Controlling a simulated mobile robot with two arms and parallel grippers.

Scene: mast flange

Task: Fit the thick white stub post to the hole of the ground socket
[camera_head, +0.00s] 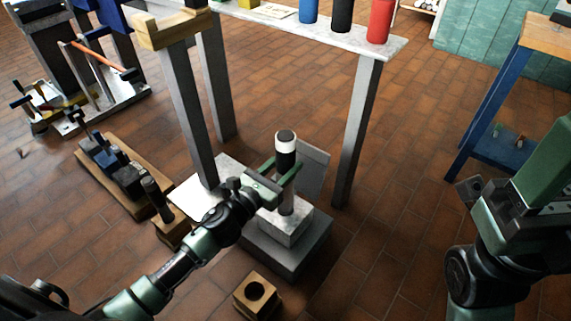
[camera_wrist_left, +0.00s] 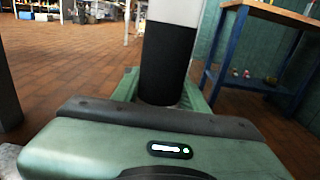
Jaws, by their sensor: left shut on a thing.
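The post (camera_head: 286,147) stands about upright in the middle of the head view, with a white band, a black grip and a pale lower shaft. My left gripper (camera_head: 280,171) is shut on its black part. The black grip (camera_wrist_left: 168,62) rises between the green fingers in the left wrist view. The shaft's lower end meets a pale block (camera_head: 285,228) on a grey plinth; I cannot tell whether it is in a hole. A wooden block with a round dark hole (camera_head: 256,292) sits on the floor in front. My right gripper (camera_head: 468,189) is at the right, its jaws unclear.
A pale-topped table (camera_head: 330,37) with grey legs stands behind the post, carrying blue, black and red cylinders. A wooden rack (camera_head: 125,176) with dark pieces lies on the floor at the left. A blue-legged table (camera_head: 488,95) stands at the right. The tiled floor between is mostly clear.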

